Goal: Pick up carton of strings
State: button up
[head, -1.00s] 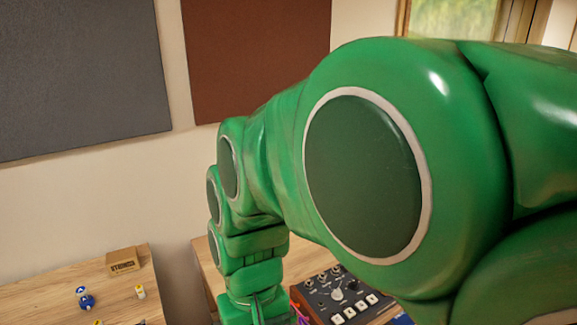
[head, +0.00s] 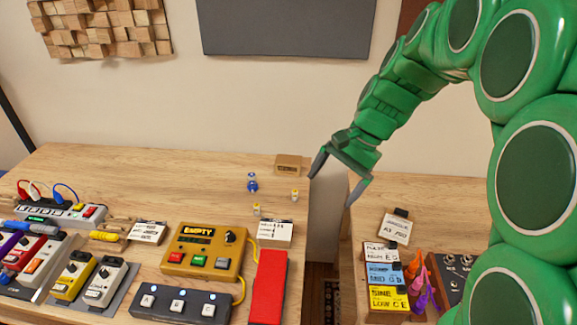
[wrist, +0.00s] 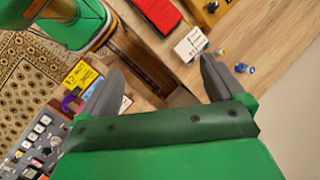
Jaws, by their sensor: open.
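The carton of strings (head: 289,165) is a small brown cardboard box. It sits at the back right corner of the left wooden table in the head view, with dark lettering on its front. I cannot make it out in the wrist view. My gripper (head: 334,187) is open and empty, to the right of the carton and apart from it, in front of the gap between the two tables. The wrist view shows its two grey fingers (wrist: 160,66) spread, with nothing between them.
Blue (head: 252,183) and small yellow-white items stand near the carton. A card (head: 275,232), a yellow pedal (head: 203,250) and a red pedal (head: 268,288) lie nearer. The right table (head: 358,215) holds labelled cards and coloured cable ends. Bare wood lies left of the blue item.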

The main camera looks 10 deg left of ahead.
jog(key=w+a+f+m+y, duration=0.2)
jog(key=w, duration=0.6)
jog(key=w+a+f+m+y, duration=0.1)
jog(key=w+a+f+m, duration=0.15)
jog(key=w, duration=0.65)
jog(key=w+a+f+m+y, duration=0.2)
jog(key=w+f, duration=0.1)
jog(key=w, duration=0.5)
jog(key=w+f+m+t+y, duration=0.25)
jog(key=w+f, duration=0.45)
jog(key=w, duration=0.4)
jog(key=m+y, duration=0.1)
jog(key=m, duration=0.2)
send_near(288, 162)
jog(key=shift+w+a+f, duration=0.25)
jog(key=shift+w+a, duration=0.25)
jog(key=shift+a, duration=0.05)
jog(key=shift+w+a+f, duration=0.25)
jog(key=shift+w+a, duration=0.25)
jog(key=shift+a, duration=0.1)
jog(key=shift+w+a+f, duration=0.1)
jog(key=shift+w+f, duration=0.1)
jog(key=shift+f, duration=0.2)
jog(key=shift+y+x, duration=0.25)
jog(key=shift+x, duration=1.05)
jog(key=a+f, duration=0.2)
jog(key=a, duration=0.1)
jog(key=shift+a+f, duration=0.3)
jog(key=shift+f, duration=0.05)
jog(key=shift+a, duration=0.35)
